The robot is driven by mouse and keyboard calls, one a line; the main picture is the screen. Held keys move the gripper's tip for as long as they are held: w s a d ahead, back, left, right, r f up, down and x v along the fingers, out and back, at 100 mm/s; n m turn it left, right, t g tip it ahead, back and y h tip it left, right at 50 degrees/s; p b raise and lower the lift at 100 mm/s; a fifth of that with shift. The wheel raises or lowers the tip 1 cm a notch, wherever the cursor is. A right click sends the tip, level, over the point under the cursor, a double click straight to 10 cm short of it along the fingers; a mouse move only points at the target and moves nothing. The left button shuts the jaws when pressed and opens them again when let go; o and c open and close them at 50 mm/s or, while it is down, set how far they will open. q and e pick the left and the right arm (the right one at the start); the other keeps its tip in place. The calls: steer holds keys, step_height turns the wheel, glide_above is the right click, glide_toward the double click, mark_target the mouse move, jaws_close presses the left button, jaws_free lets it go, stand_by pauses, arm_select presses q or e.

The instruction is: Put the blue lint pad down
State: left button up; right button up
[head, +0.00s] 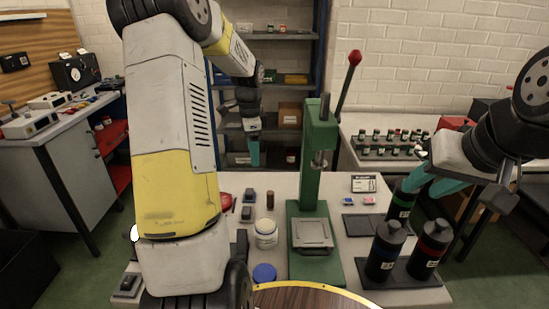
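A small blue-and-white pad (348,201) lies flat on the grey table, beside a pink one and in front of a small label card. It is too small to tell surely whether it is the blue lint pad. My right gripper (432,183) has teal fingers that stand apart, above the dark bottles at the right; I see nothing between them. My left gripper (253,153) hangs down behind the table, in front of the shelf. It shows nearly edge-on, so its opening and anything it holds cannot be made out.
A green press (318,150) with a red-knobbed lever stands mid-table. A jar (266,233) and a blue round lid (264,273) are left of it. Several bottles (385,250) stand at the right. A round wooden surface (310,298) is at the front.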

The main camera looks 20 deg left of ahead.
arm_select(q)
steer(key=s+d+r+n+t, duration=0.1)
steer(key=s+d+r+n, duration=0.25)
steer(key=s+r, duration=0.35)
steer(key=s+d+r+n+t, duration=0.1)
steer(key=s+d+r+n, duration=0.1)
steer(key=s, duration=0.4)
steer(key=s+d+r+n+t+h, duration=0.1)
steer(key=s+d+r+n, duration=0.1)
steer(key=s, duration=0.5)
steer(key=s+d+r+n+t+h, duration=0.1)
steer(key=s+d+r+n+t, duration=0.1)
steer(key=s+d+n, duration=0.2)
steer(key=s+d, duration=0.1)
steer(key=s, duration=0.2)
steer(key=shift+r, duration=0.4)
steer(key=shift+n, duration=0.25)
